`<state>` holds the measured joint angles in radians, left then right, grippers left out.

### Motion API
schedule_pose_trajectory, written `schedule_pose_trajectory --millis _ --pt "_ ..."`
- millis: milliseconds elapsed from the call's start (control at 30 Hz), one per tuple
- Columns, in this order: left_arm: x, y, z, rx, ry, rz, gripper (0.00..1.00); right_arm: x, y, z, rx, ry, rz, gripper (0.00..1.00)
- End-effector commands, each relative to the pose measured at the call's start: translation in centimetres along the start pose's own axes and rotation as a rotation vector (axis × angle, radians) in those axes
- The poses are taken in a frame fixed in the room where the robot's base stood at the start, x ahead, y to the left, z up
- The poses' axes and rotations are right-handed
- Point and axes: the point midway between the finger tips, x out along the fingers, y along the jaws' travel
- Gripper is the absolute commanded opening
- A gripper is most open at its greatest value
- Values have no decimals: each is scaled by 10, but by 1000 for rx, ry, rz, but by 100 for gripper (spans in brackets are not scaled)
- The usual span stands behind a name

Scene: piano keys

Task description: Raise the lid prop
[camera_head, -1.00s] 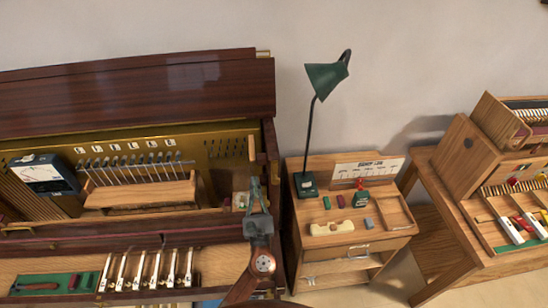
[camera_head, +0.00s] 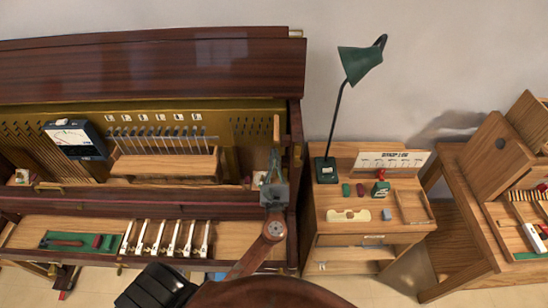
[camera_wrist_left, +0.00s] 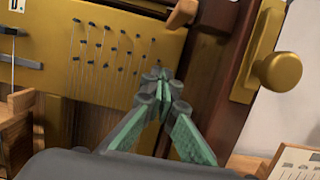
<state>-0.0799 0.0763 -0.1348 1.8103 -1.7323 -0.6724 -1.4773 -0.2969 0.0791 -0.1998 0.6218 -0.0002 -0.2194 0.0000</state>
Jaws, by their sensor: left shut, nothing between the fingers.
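A short wooden bar (camera_head: 276,128), which looks like the lid prop, stands upright inside the right end of the open piano. Its rounded wooden end also shows at the top of the left wrist view (camera_wrist_left: 183,14). My left gripper (camera_head: 275,158) is shut and empty, with its tips just below the bar's lower end. In the left wrist view the green-padded fingers (camera_wrist_left: 160,78) meet near the dark side post, apart from the wooden end. The dark lid (camera_head: 150,70) lies along the back of the piano. My right gripper cannot be made out.
A brass knob (camera_wrist_left: 283,71) on a plate stands right of my fingers. The wooden hammer rail (camera_head: 165,167) and a meter (camera_head: 74,138) are to the left. A small cabinet (camera_head: 333,240) with a green lamp (camera_head: 360,62) stands close on the right.

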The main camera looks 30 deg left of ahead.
Motion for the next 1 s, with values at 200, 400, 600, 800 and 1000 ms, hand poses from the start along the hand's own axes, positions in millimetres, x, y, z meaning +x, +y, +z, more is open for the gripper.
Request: schedule_pose_trajectory --millis 200,400,600,800,1000 --pt "48 0 3 1 -3 0 0 -9 0 2 1 -2 0 40" --pt "68 0 22 -3 -1 1 0 -23 0 0 1 -2 0 40" --pt "72 1 38 -1 0 2 0 -31 1 -1 1 0 0 40" --pt "72 1 39 0 0 2 0 -31 1 -1 1 0 0 40" --pt "72 1 39 0 0 1 0 -31 1 -1 1 0 0 40"
